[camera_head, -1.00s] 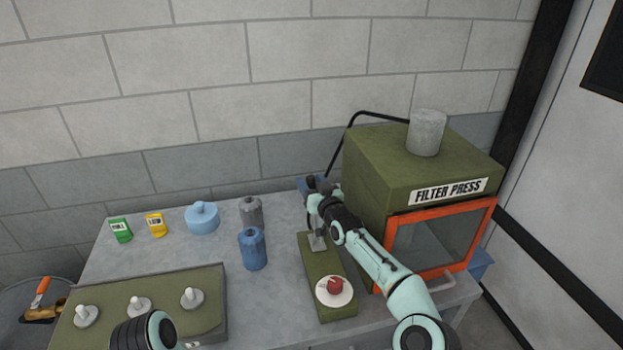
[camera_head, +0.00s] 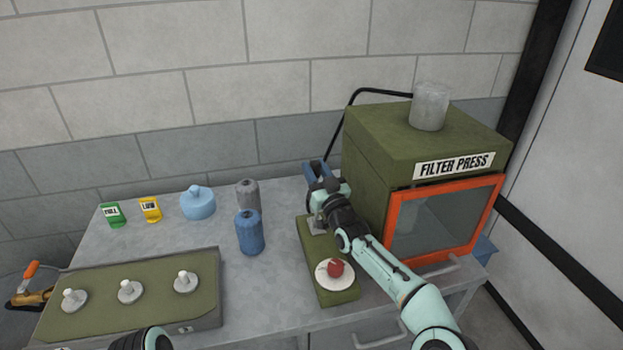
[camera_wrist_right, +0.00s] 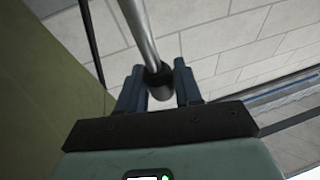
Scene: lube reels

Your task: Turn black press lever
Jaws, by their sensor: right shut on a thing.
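The lever stands at the back of a green control base (camera_head: 318,252) beside the filter press (camera_head: 425,150). Its metal foot (camera_head: 317,222) shows in the head view; my right gripper hides most of the rest. My right gripper (camera_head: 317,172) is at its upper part, left of the press. In the right wrist view, the gripper (camera_wrist_right: 160,88) is shut around the black end of a tilted grey metal rod, the black press lever (camera_wrist_right: 158,80). My left gripper is out of view; only part of that arm shows at the bottom edge.
A red knob on a white dial (camera_head: 335,268) is at the front of the base. A blue bottle (camera_head: 249,232) and a grey bottle (camera_head: 247,193) stand to the left. A thin bent black rod (camera_head: 350,115) runs behind the press. A green panel (camera_head: 150,270) lies front left.

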